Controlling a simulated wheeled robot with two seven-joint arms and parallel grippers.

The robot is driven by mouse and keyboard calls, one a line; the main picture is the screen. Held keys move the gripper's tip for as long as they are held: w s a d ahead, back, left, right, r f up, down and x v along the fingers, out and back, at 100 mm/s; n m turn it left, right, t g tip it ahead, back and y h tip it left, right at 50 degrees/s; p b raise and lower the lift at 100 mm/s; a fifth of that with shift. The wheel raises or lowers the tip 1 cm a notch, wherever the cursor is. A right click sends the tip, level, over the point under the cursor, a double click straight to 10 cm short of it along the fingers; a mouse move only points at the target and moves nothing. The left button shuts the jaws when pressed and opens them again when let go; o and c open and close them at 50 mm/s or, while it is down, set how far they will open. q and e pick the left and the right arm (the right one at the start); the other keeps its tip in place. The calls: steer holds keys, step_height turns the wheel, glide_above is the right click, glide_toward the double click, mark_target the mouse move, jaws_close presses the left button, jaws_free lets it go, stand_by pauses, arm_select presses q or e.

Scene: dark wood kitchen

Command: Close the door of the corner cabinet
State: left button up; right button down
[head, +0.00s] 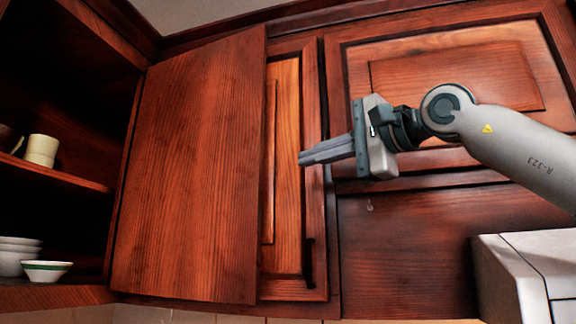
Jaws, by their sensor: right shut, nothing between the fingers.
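A large plain reddish-brown door panel (195,170) stands left of centre, its right edge overlapping a framed wooden panel (288,150). To its left is an open cabinet interior with shelves (50,172). A dark handle (309,262) shows low on the framed panel. My right gripper (303,157) comes in from the right with its fingers shut and empty, pointing left in front of the framed panel's right side. I cannot tell whether the fingertips touch the wood. My left gripper is not in view.
A cup (41,150) stands on the upper shelf and bowls (46,270) stand on the lower one at the left. Other wooden cabinet fronts (455,75) lie behind my right arm. A white boxy appliance (530,275) is at the lower right.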

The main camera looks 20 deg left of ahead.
steer(key=p+x, duration=0.5)
steer(key=x, duration=0.5)
steer(key=shift+s, duration=0.1)
stand_by(0.3)
